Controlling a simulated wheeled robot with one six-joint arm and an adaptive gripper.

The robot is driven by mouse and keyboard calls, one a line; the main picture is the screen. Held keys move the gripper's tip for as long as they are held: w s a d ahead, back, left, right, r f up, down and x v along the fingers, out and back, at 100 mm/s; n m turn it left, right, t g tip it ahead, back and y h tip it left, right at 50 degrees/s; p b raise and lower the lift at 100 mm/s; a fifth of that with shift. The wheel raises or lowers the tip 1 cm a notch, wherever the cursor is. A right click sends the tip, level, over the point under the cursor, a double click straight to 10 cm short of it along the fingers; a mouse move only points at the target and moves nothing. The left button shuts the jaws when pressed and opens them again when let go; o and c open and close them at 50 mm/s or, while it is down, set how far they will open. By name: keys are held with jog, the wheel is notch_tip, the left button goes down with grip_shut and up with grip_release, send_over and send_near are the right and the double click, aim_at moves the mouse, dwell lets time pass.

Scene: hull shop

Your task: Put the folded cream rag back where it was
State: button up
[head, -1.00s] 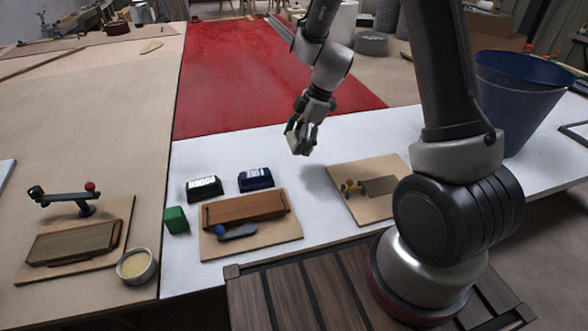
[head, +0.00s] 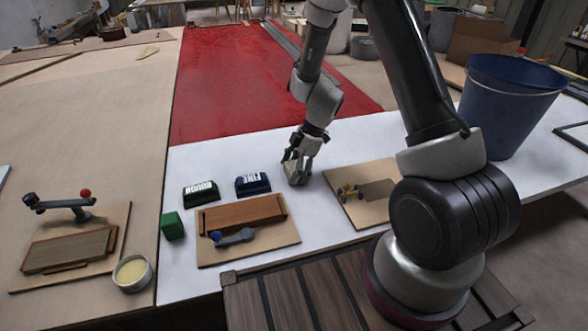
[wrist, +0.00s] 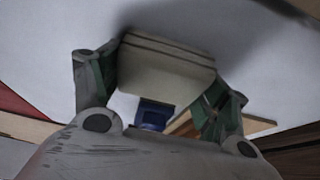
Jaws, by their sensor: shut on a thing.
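My gripper (head: 297,168) is low over the white tabletop (head: 330,150), between the blue block marked "FINE" and the right-hand board. It is shut on the folded cream rag (wrist: 165,70), which shows in the wrist view as a flat folded bundle between both fingers. In the head view the rag (head: 296,176) is mostly covered by the fingers. I cannot tell whether the rag touches the table; a dark shadow lies close to it in the wrist view.
A blue "FINE" block (head: 252,184), a dark green "ROUGH" block (head: 201,194) and a green cube (head: 172,226) stand to the left. A board (head: 285,234) holds a wooden block. Another board (head: 350,207) lies right. A blue bucket (head: 505,105) stands at the back right.

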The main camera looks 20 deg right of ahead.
jog(key=o, duration=1.2)
jog(key=s+d+r+m, duration=0.2)
jog(key=d+r, duration=0.1)
jog(key=r, duration=0.7)
jog(key=s+d+r+m, duration=0.2)
jog(key=d+r, duration=0.2)
jog(key=r, duration=0.7)
jog(key=s+d+r+m+t+h, duration=0.1)
jog(key=s+d+r+m, duration=0.1)
jog(key=s+r+m, duration=0.2)
jog(key=s+d+r+m+t+h, duration=0.1)
jog(key=s+d+r+m+h, duration=0.1)
jog(key=s, duration=0.8)
jog(key=s+d+r+m+t+h, duration=0.1)
jog(key=s+d+r+m+t, duration=0.1)
jog(key=s+d+r+m, duration=0.2)
jog(key=shift+s+d+r+m+h, duration=0.15)
jog(key=shift+s+r+m+h, duration=0.15)
jog(key=shift+s+r+m, duration=1.5)
jog(key=shift+w+f, duration=0.25)
jog(key=shift+w, duration=0.05)
